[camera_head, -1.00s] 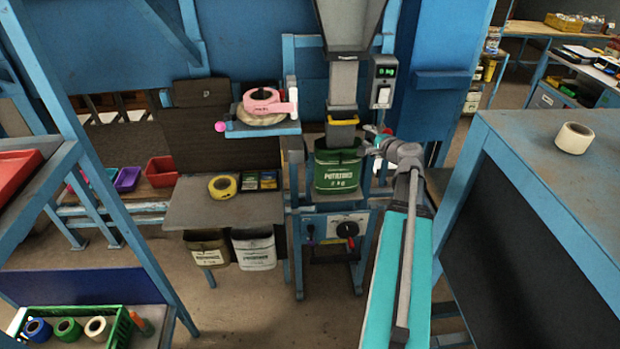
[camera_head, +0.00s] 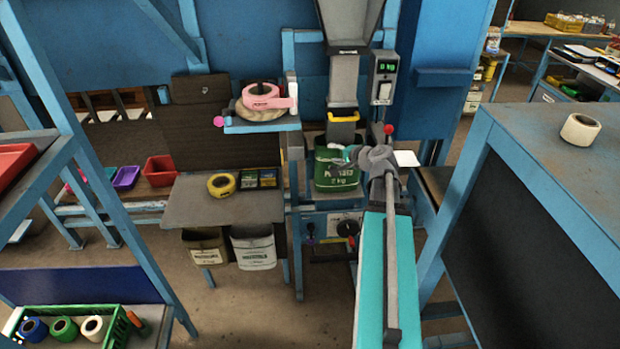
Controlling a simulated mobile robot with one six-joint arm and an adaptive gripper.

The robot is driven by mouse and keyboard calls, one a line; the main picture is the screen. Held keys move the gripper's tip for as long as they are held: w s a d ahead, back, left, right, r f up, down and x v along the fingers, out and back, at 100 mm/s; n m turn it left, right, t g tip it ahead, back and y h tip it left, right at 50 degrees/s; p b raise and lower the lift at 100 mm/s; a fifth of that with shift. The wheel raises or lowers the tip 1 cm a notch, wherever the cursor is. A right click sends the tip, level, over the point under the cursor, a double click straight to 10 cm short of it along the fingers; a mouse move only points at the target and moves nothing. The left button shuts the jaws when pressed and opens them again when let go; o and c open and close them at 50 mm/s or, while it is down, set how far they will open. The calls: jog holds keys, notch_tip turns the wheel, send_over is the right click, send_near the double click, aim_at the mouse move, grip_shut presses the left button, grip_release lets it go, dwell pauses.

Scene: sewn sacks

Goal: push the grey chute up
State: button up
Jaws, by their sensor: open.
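The grey chute (camera_head: 343,78) hangs below the grey hopper (camera_head: 348,20) at the filling stand. A yellow band (camera_head: 342,115) sits at its lower end. A green sack (camera_head: 336,178) is under the chute, and its top edge is just below the yellow band. My gripper (camera_head: 350,155) is in front of the sack's upper right part, below the yellow band. It looks small and partly blends with the sack; its jaws are open. I cannot tell whether it touches the sack or chute.
A scale display (camera_head: 385,68) with a white switch and a red knob (camera_head: 388,129) are right of the chute. A shelf with pink tape (camera_head: 264,96) is at left. A grey-topped bench (camera_head: 540,150) stands close on the right.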

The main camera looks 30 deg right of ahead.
jog(key=a+f+n+g+y+b, duration=0.1)
jog(key=a+f+n+g+b, duration=0.1)
jog(key=a+f, duration=0.3)
jog(key=shift+w+a+f+n+g, duration=0.4)
jog(key=shift+a+n, duration=0.4)
jog(key=shift+a, duration=1.05)
jog(key=shift+a+y, duration=0.1)
jog(key=shift+y, duration=0.2)
jog(key=s+a+f+n+g+h, duration=0.1)
jog(key=s+a+f+n+g, duration=0.1)
jog(key=a, duration=0.5)
jog(key=s+a+f+n+g+h, duration=0.1)
jog(key=s+a+f+n+g, duration=0.2)
jog(key=s+a+n+g, duration=0.2)
jog(key=s+a+f+n+g+h, duration=0.2)
jog(key=s+a+f+n+g, duration=0.1)
jog(key=a, duration=0.8)
jog(key=shift+s+n+g, duration=0.3)
jog(key=shift+s+n, duration=0.35)
jog(key=shift+n, duration=0.05)
jog(key=shift+f, duration=0.1)
